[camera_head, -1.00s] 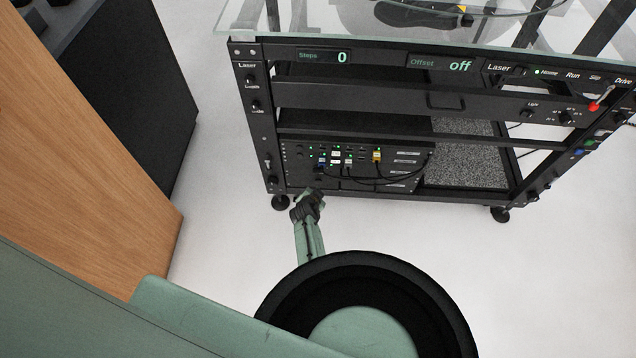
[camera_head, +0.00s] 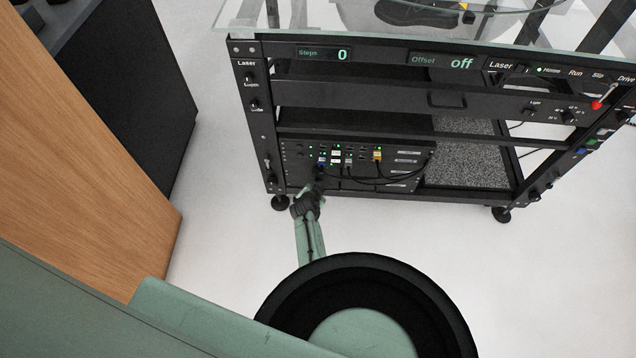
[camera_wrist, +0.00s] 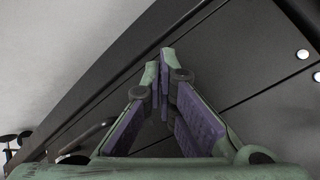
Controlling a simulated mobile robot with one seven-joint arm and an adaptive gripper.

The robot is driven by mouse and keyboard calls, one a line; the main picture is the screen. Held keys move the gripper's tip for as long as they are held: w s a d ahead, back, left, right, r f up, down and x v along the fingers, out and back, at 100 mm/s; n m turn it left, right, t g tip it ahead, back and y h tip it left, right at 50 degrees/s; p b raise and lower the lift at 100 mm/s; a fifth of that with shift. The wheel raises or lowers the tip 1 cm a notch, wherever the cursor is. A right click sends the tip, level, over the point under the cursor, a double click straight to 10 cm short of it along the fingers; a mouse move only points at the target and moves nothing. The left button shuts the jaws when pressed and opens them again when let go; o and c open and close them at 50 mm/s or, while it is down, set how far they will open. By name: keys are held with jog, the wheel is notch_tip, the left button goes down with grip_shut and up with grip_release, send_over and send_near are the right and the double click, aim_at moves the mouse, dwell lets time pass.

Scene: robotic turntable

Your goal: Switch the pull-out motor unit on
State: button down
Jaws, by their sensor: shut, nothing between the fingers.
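The motor unit is a black rack panel (camera_head: 295,173) low on the left of the turntable frame, with small lit indicators and several plugs in the head view. No switch on it can be made out clearly. My gripper (camera_head: 316,190) is in front of the panel's lower left part, shut and empty. In the wrist view my gripper (camera_wrist: 166,62) has its fingertips together, close to a dark flat panel (camera_wrist: 225,45) with seams. I cannot tell whether the tips touch the panel.
A glass top (camera_head: 330,30) covers the frame. Labelled controls line its upper rail (camera_head: 390,57) and right post. A blue, a white and a yellow plug (camera_head: 377,155) with black cables sit right of my gripper. A wooden panel (camera_head: 90,150) stands at left. White floor (camera_head: 215,215) is clear between.

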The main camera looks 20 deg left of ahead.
jog(key=shift+w, duration=0.15)
jog(key=shift+s+d, duration=0.15)
jog(key=shift+s, duration=0.75)
